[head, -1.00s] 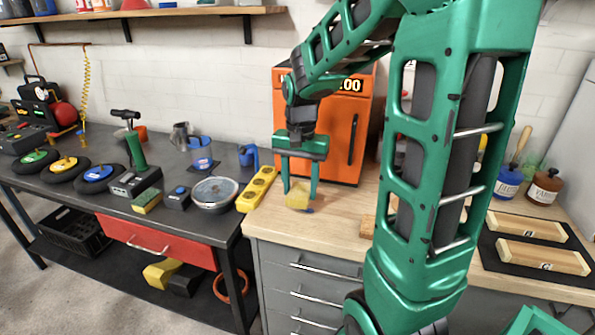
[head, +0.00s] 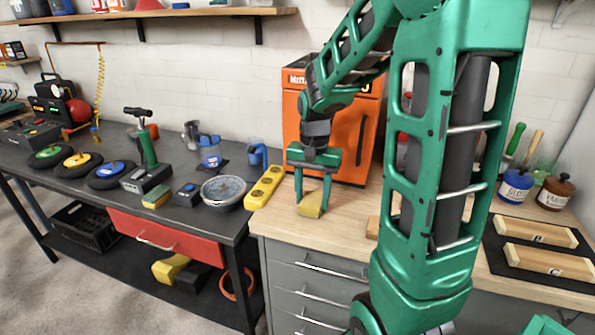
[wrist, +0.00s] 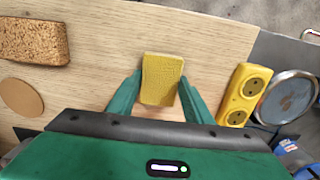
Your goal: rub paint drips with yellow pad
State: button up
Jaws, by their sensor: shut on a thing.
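The yellow pad (head: 311,205) is held between the fingertips of my gripper (head: 313,195), low over the left part of the wooden bench top (head: 345,215). It looks to be at the surface, but I cannot tell whether its whole underside touches. In the wrist view the pad (wrist: 161,80) sits between the two green fingers (wrist: 160,92), slightly tilted. No paint drip shows on the bare wood in either current view; whatever lies under the pad is hidden.
A yellow socket strip (head: 264,187) and a metal dish (head: 222,192) stand left of the pad. The orange cabinet (head: 350,135) stands behind it. A cork block (wrist: 33,41) and round cork disc (wrist: 22,97) lie to one side. Wood between is clear.

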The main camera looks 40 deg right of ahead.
jog(key=shift+a, duration=0.1)
jog(key=shift+w+a, duration=0.15)
jog(key=shift+w, duration=0.25)
jog(key=shift+r, duration=1.15)
jog(key=shift+a+r, duration=0.1)
jog(key=shift+r, duration=0.2)
jog(key=shift+w+r, duration=0.1)
jog(key=shift+r, duration=0.25)
jog(key=shift+a+r, duration=0.15)
jog(key=shift+r, duration=2.1)
